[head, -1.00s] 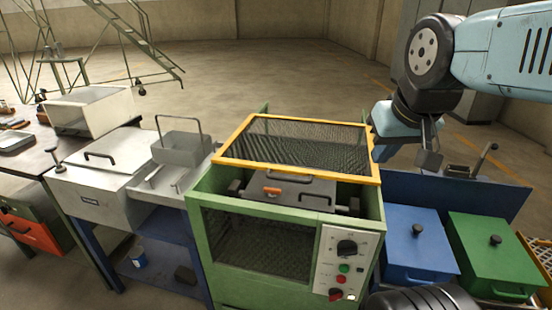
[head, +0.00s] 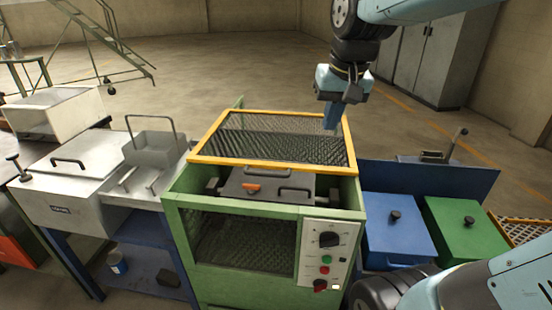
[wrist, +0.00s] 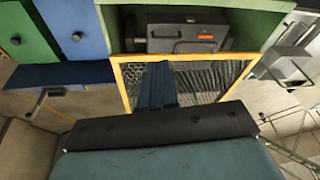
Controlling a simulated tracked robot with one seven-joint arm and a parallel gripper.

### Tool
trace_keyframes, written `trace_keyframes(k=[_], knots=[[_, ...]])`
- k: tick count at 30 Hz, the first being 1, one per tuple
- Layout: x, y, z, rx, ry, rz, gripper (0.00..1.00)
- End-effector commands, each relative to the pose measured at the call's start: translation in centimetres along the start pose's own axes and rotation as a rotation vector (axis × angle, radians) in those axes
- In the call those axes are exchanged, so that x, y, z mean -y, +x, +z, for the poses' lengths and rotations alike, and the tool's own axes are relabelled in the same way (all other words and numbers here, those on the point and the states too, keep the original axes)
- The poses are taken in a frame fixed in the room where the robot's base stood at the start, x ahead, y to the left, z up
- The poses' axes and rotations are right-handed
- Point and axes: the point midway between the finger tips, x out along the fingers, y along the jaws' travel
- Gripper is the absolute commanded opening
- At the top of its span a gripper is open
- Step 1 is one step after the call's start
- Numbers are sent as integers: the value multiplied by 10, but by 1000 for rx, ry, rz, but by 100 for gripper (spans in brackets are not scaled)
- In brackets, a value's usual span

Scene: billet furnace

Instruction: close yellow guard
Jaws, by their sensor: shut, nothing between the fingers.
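The yellow guard (head: 273,168) is a yellow frame with dark mesh on top of the green furnace cabinet (head: 265,208). My gripper (head: 331,126) is shut and empty, pointing down at the guard's right rear part. In the wrist view the guard (wrist: 118,78) shows beyond my blue shut fingers (wrist: 157,88), which overlap its mesh. I cannot tell whether the fingertips touch it.
A control panel (head: 326,254) is on the cabinet's front right. Blue (head: 398,232) and green (head: 470,232) lidded bins stand to the right, with a blue panel (head: 440,178) behind them. A grey lidded box (head: 62,190) and tray (head: 152,157) stand left.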

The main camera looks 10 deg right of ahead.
Motion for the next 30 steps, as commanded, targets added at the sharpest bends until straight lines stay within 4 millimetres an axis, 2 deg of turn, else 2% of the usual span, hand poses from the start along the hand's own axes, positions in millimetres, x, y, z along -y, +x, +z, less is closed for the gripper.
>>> trace_keyframes(k=[3, 11, 18, 24, 30], knots=[[7, 13, -26, 70, 28, -3, 0], [25, 50, -78, 212, 92, -2, 0], [43, 96, -120, 343, 149, 13, 0], [59, 142, -150, 448, 195, 36, 0], [71, 181, -167, 528, 230, 57, 0]])
